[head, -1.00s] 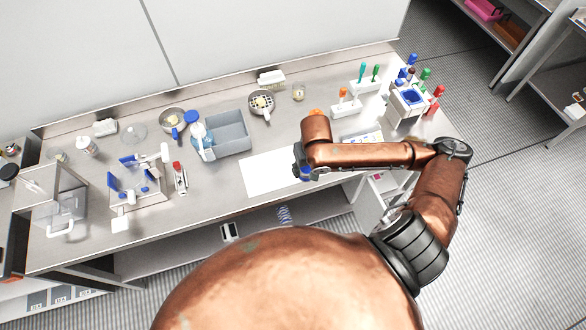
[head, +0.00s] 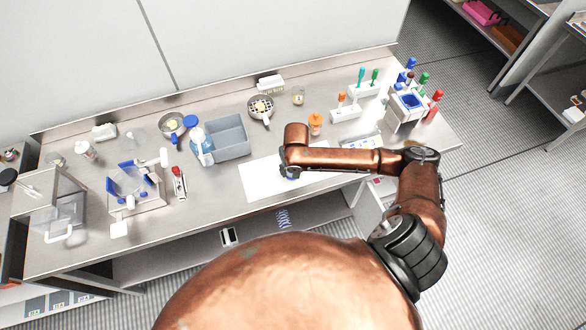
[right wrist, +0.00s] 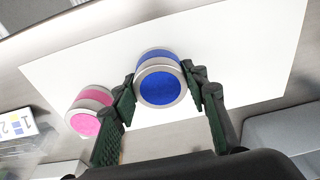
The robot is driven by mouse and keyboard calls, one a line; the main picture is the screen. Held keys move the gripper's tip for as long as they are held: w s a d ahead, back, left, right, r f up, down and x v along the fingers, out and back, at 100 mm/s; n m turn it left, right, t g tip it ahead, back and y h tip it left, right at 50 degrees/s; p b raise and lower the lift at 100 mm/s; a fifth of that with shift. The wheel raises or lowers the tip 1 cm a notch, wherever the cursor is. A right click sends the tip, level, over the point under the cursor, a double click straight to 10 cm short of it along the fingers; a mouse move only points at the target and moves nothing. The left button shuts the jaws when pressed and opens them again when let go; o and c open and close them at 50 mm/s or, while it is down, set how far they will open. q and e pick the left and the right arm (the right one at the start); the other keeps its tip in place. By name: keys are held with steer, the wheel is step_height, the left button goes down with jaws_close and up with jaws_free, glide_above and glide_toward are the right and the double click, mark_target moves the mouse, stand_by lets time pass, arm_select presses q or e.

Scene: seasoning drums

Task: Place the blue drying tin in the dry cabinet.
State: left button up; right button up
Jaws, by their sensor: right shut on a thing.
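The blue drying tin (right wrist: 160,78) has a blue end and a silver rim. It sits between the two dark fingers of my right gripper (right wrist: 167,95), which is shut on it. The white sheet lies behind it; I cannot tell whether the tin touches the sheet. In the head view my right gripper is mostly hidden under my copper arm, with a bit of blue (head: 291,174) showing below it. A clear-walled box with a white handle (head: 62,207), at the bench's left end, looks like the dry cabinet. My left gripper is not in view.
A pink tin (right wrist: 90,110) stands close beside the right gripper's left finger. The white sheet (head: 258,181) has bare room. A grey bin (head: 228,137), a stand with blue parts (head: 135,187) and a red-topped item (head: 178,180) lie between my right arm and the clear box.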

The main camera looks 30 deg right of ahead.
steer(key=o, duration=1.2)
